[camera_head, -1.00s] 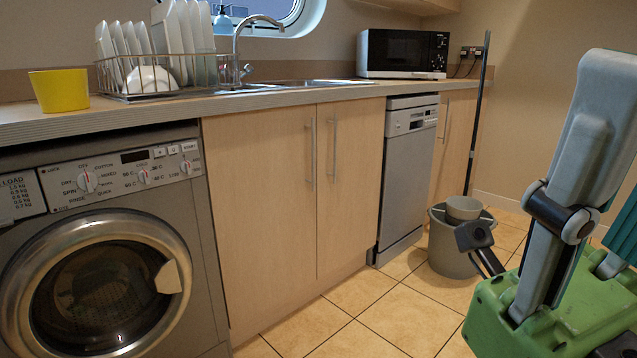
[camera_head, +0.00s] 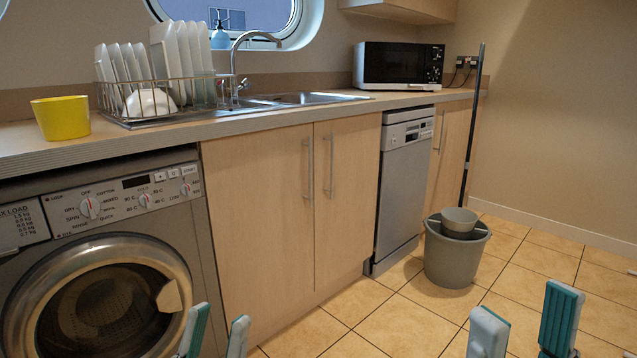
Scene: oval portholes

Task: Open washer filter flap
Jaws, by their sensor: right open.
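The grey washing machine (camera_head: 198,245) stands under the counter at the left. Its round door (camera_head: 100,310) is shut, with a pale handle (camera_head: 170,303) at the right of the ring. The lower front of the washer is below the picture edge, and no filter flap shows. My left gripper (camera_head: 217,330) is at the bottom, just right of the washer door, with its two fingertips apart and nothing between them. My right gripper (camera_head: 524,322) is at the bottom right over the tiles, fingers wide apart and empty.
Wooden cupboard doors (camera_head: 260,220) and a grey dishwasher (camera_head: 405,190) stand right of the washer. A grey bucket (camera_head: 452,262) is on the floor by a dark pole (camera_head: 473,120). The tiled floor (camera_head: 400,322) in front is clear. A yellow pot (camera_head: 62,117) sits on the counter.

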